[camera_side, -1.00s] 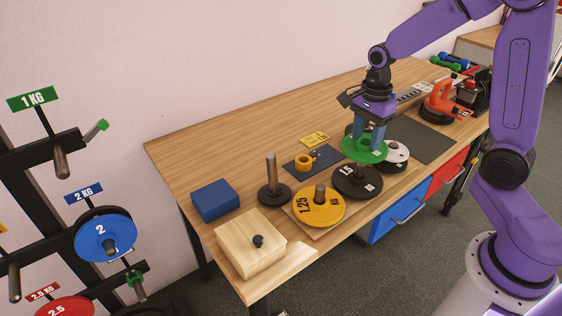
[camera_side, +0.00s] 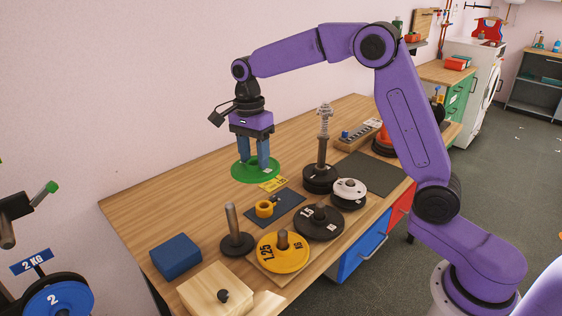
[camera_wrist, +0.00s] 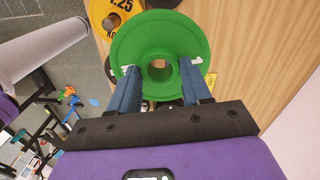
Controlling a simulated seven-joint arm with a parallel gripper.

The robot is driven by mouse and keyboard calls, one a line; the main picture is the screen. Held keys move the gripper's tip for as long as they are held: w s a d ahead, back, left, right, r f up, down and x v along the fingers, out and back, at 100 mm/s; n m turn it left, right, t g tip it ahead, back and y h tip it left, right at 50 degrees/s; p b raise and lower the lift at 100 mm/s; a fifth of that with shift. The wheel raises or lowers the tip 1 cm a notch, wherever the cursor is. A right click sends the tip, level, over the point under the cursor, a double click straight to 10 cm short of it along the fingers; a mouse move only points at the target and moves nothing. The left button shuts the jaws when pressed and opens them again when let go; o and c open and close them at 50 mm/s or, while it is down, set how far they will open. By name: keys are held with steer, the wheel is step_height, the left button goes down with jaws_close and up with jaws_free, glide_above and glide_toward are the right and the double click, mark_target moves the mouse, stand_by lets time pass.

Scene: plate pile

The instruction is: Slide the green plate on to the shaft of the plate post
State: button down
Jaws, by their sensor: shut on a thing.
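The green plate (camera_side: 240,174) is held flat in my gripper (camera_side: 256,164), above the back of the table and behind the yellow card. In the wrist view the green plate (camera_wrist: 197,42) shows its round centre hole, with my gripper's fingers (camera_wrist: 158,72) on either side of the hub. A bare post (camera_side: 231,222) with a dark round base stands upright at the front left, with nothing on its shaft. The green plate is apart from it, higher and to its back right.
A yellow 1.25 plate (camera_side: 284,258), a black plate (camera_side: 330,228) and a white plate (camera_side: 349,189) lie along the front. A taller post (camera_side: 322,152) with black weights and a spring stands behind. A yellow ring (camera_side: 264,209), blue block (camera_side: 176,254) and wooden box (camera_side: 207,296) are near.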

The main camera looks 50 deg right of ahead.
steer(key=w+a+r+n, duration=0.1)
steer(key=a+r, duration=0.3)
steer(key=a, duration=0.4)
steer(key=shift+w, duration=0.85)
steer(key=shift+f, duration=0.1)
steer(key=shift+s+f, duration=0.2)
steer(key=shift+f, duration=1.5)
steer(key=shift+s+f, duration=0.2)
steer(key=shift+f, duration=1.5)
steer(key=shift+f, duration=0.4)
steer(key=shift+s+f, duration=0.2)
steer(key=shift+f, duration=1.25)
steer(key=shift+f, duration=0.35)
steer(key=shift+f, duration=0.35)
steer(key=shift+s+f, duration=0.1)
steer(key=shift+f, duration=0.25)
steer(key=shift+s+f, duration=0.1)
steer(key=shift+f, duration=0.65)
